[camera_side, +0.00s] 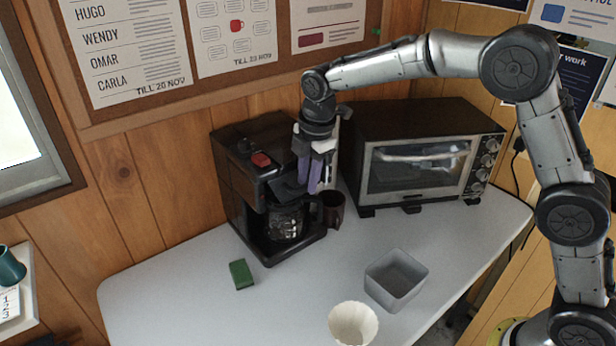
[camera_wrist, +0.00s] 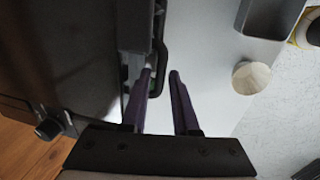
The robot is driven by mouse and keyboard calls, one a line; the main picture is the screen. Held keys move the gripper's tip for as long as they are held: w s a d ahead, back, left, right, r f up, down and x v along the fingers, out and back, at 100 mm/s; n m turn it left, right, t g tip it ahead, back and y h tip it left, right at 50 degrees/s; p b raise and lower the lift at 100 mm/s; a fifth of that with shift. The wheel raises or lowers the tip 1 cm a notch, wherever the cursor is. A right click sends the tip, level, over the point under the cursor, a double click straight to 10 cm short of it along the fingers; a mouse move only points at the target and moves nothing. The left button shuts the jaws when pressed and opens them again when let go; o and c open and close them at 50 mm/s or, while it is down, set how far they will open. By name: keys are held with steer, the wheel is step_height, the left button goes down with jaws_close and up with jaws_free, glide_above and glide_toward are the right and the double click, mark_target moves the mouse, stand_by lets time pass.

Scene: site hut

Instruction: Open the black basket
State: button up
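The black coffee maker (camera_side: 240,190) stands against the wall at the left of the oven. Its black basket (camera_side: 287,190) juts from the front, above the glass carafe (camera_side: 286,222), and looks closed. My gripper (camera_side: 316,190) points down just in front of the basket, its purple fingers apart. In the wrist view my gripper (camera_wrist: 160,76) is open, with nothing clearly held. A dark loop-shaped handle (camera_wrist: 162,55) lies near the left fingertip there. I cannot tell whether that finger touches it, or whether it belongs to the basket or the carafe.
A toaster oven (camera_side: 420,160) is at the right. A green sponge (camera_side: 241,274), a grey bin (camera_side: 394,279) and a white paper filter (camera_side: 353,324) are on the table. The table's front left is clear.

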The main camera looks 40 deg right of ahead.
jaws_close()
steer(key=shift+r, duration=0.1)
stand_by(1.2)
